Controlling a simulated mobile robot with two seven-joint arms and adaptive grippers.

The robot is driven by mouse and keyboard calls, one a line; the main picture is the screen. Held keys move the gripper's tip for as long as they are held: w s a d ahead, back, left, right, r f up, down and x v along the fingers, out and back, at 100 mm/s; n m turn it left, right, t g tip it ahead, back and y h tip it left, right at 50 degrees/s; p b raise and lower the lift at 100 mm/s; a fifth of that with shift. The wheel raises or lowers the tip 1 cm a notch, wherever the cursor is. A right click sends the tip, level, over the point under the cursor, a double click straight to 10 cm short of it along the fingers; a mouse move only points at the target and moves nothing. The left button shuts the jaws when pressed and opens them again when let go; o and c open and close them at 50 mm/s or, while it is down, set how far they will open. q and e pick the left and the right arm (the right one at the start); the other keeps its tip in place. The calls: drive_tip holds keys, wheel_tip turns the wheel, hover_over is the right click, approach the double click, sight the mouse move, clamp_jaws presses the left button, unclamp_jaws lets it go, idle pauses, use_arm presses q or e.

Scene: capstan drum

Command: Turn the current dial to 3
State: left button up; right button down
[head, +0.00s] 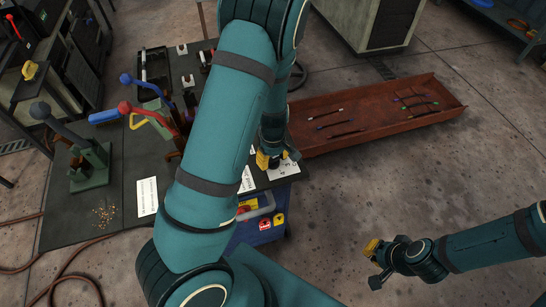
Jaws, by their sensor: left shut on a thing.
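My left arm reaches across the middle of the head view, and its gripper (268,160) points down at a white marked plate (284,170) on top of a blue cabinet (262,232). The gripper is shut on a small dark thing there, which looks like the current dial. The fingers and arm hide most of the dial, and its pointer and numbers cannot be read. My right gripper (374,264) is over the floor at the lower right, away from the cabinet. Its fingers look spread, with nothing between them.
A dark bench (112,215) on the left carries red-handled, blue-handled and grey-handled lever tools and a white sheet (147,196). A rusty tray (400,120) with several thin rods lies right of the cabinet. Floor around my right gripper is clear.

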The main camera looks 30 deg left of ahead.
sight(273, 158)
use_arm(q)
drive_tip(key=m, duration=0.4)
drive_tip(key=shift+m, duration=1.7)
drive_tip(key=o, duration=1.2)
wheel_tip(273, 158, up, 12)
